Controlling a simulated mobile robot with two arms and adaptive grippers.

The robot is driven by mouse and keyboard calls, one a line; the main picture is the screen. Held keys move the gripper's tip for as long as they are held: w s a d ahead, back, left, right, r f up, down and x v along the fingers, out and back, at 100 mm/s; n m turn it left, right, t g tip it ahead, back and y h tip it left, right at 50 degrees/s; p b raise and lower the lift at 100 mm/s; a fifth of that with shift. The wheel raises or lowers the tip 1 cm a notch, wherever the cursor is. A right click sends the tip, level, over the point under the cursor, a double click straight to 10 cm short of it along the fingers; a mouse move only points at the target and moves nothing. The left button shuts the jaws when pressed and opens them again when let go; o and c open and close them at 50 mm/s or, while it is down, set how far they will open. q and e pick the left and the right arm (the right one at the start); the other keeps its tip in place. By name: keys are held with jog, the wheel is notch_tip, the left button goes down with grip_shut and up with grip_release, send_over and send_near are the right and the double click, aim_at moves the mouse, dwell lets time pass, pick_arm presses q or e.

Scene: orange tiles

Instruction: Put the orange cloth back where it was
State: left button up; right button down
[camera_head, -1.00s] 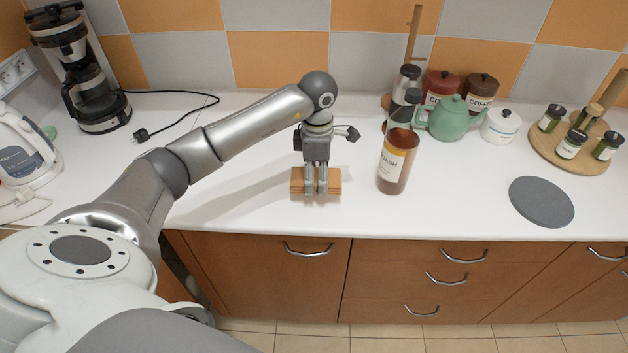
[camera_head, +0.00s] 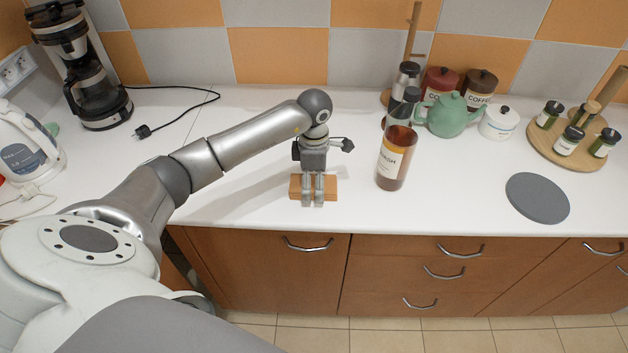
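My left gripper (camera_head: 312,204) points down over the middle of the cloth. Its two fingers are close together, with a narrow gap, and their tips reach to the cloth's near edge. The cloth has shifted along with the fingers, so the gripper appears shut on it. The fingers hide the cloth's middle, and I cannot tell whether it is lifted off the counter. My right gripper is out of view.
A tall brown bottle (camera_head: 394,160) stands close right of the gripper. Behind it are a green teapot (camera_head: 449,117) and jars. A grey round mat (camera_head: 538,198) and a wooden spice stand (camera_head: 567,152) are at right. A coffee maker (camera_head: 85,75) and kettle (camera_head: 22,145) are at left.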

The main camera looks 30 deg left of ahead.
aim_at(314, 183)
pick_arm(q)
jog(key=shift+r, duration=0.1)
notch_tip(314, 183, up, 12)
jog(key=b, duration=0.3)
dwell(0.3)
